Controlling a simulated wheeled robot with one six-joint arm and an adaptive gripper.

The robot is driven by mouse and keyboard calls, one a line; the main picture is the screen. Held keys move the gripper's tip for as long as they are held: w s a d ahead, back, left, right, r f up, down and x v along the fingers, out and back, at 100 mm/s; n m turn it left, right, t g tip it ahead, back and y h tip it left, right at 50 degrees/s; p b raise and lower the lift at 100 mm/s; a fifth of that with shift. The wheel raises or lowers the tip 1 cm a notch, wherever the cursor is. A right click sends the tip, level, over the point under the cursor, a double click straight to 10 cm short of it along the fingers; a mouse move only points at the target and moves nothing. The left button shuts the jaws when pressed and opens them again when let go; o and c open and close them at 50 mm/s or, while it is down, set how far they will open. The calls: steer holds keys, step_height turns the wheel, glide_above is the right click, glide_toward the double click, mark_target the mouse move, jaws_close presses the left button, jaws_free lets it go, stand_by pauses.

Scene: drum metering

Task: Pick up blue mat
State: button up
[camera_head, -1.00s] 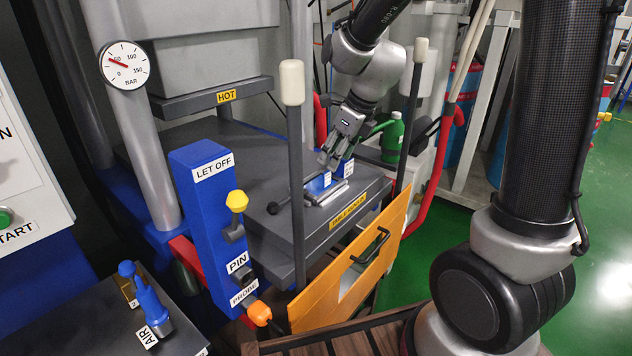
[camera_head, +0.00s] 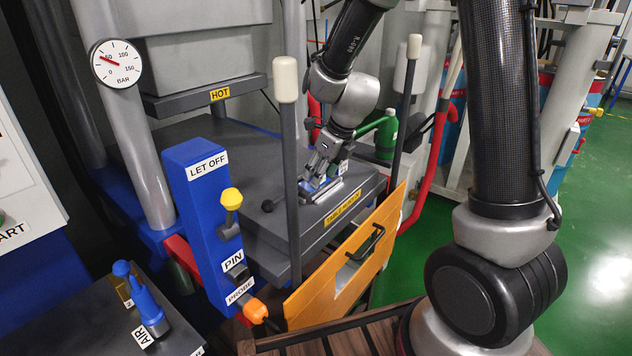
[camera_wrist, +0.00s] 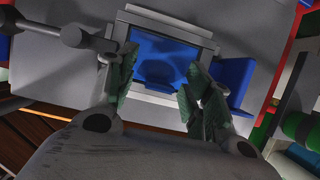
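The blue mat (camera_wrist: 163,58) lies flat inside a light metal frame (camera_wrist: 150,16) on the grey press table. In the wrist view my gripper (camera_wrist: 155,90) is open, its two green-padded fingers apart over the near part of the mat. I cannot tell whether the fingertips touch it. In the head view my gripper (camera_head: 313,184) is down at the frame and hides most of the mat.
Two pale-topped upright posts (camera_head: 288,130) flank the table front. The orange panel (camera_head: 345,262) hangs below.

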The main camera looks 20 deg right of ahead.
steer(key=c, duration=0.9)
steer(key=shift+c, duration=0.2)
